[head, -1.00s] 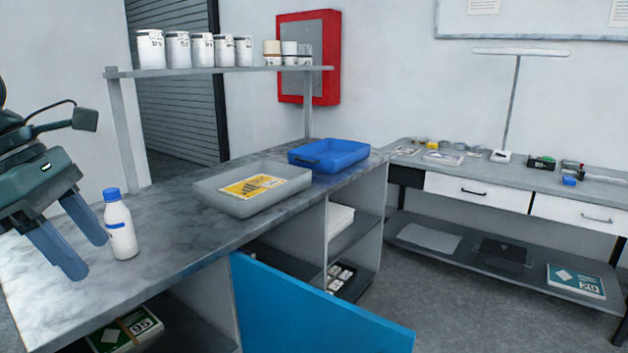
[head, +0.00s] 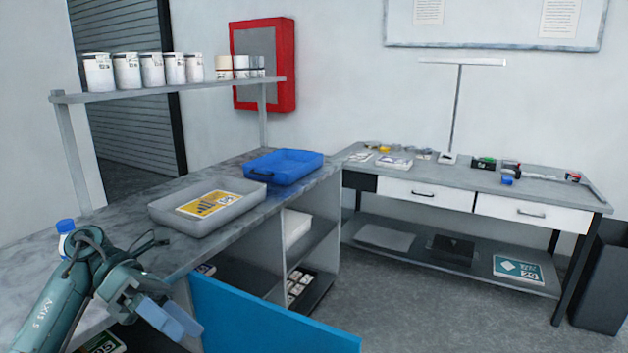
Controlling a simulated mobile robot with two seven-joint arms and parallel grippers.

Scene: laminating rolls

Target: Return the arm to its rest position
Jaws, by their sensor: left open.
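My left gripper (head: 172,320) is in the lower left of the head view. Its blue fingers point down and right, and it is open with nothing between them. It is in front of the grey marbled counter (head: 120,240), near the counter's front edge and left of the blue panel. My left arm's teal forearm comes up from the bottom left. A white bottle with a blue cap (head: 66,228) stands on the counter; the arm hides its lower part. My right gripper does not show.
A grey tray (head: 163,214) with a yellow sheet and a blue tray (head: 315,166) sit on the counter. A blue panel (head: 270,325) stands before it. A shelf (head: 180,88) with tubs rises behind. A side table (head: 590,203) and dark bin (head: 603,270) are right.

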